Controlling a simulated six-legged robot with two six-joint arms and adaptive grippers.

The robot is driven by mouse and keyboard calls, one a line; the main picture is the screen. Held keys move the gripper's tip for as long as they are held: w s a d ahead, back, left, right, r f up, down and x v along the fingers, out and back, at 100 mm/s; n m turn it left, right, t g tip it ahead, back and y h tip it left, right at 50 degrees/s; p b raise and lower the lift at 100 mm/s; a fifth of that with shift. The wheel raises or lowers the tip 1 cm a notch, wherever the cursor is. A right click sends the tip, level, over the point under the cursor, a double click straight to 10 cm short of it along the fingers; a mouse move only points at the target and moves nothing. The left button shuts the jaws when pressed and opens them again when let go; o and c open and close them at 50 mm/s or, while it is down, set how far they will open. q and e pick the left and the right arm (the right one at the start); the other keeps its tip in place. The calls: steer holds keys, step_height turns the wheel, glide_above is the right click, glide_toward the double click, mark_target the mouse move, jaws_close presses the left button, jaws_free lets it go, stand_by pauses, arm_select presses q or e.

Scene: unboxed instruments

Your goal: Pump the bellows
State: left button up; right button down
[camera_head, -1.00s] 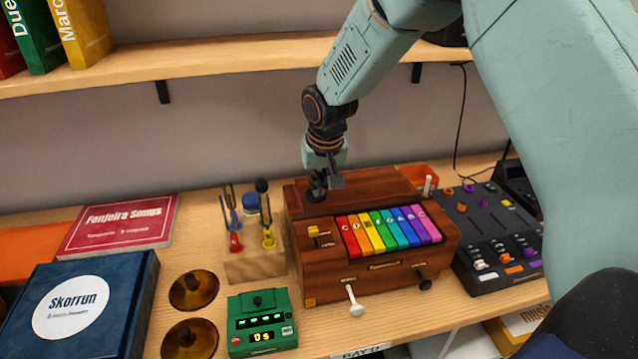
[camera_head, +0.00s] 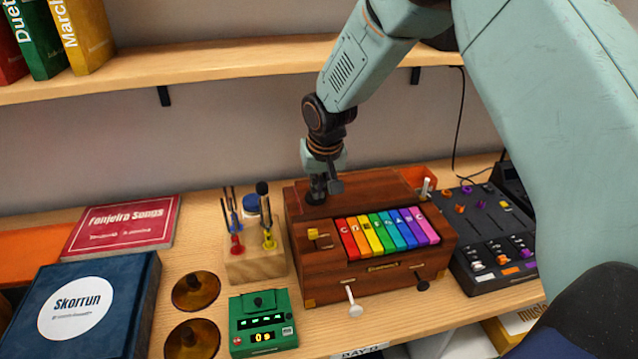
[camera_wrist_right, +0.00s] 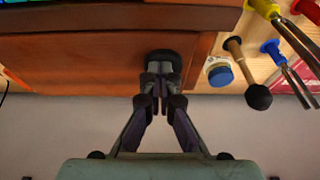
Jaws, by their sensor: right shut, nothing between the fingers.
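The wooden instrument (camera_head: 335,275) stands on the bench, with a row of rainbow keys (camera_head: 388,232) on top. Its brown back board (camera_head: 375,188), which looks like the bellows, lies behind the keys. My right gripper (camera_head: 317,194) is shut and empty, pointing down at the left end of that board. In the right wrist view the shut fingertips (camera_wrist_right: 160,85) meet or nearly meet a round black knob (camera_wrist_right: 162,58) at the edge of the brown board; I cannot tell whether they press on it. My left gripper is out of view.
A wooden block with tuning forks and a mallet (camera_head: 255,265) stands close left of the instrument. A green device (camera_head: 263,322) and brass cymbals (camera_head: 196,291) sit in front of it. A black mixer (camera_head: 490,235) is close on the right. A shelf (camera_head: 230,65) runs above.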

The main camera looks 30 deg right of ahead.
steer(key=shift+s, duration=0.15)
step_height(320, 180, up, 4)
steer(key=p, duration=0.4)
steer(key=b+v, duration=0.1)
steer(key=v, duration=0.9)
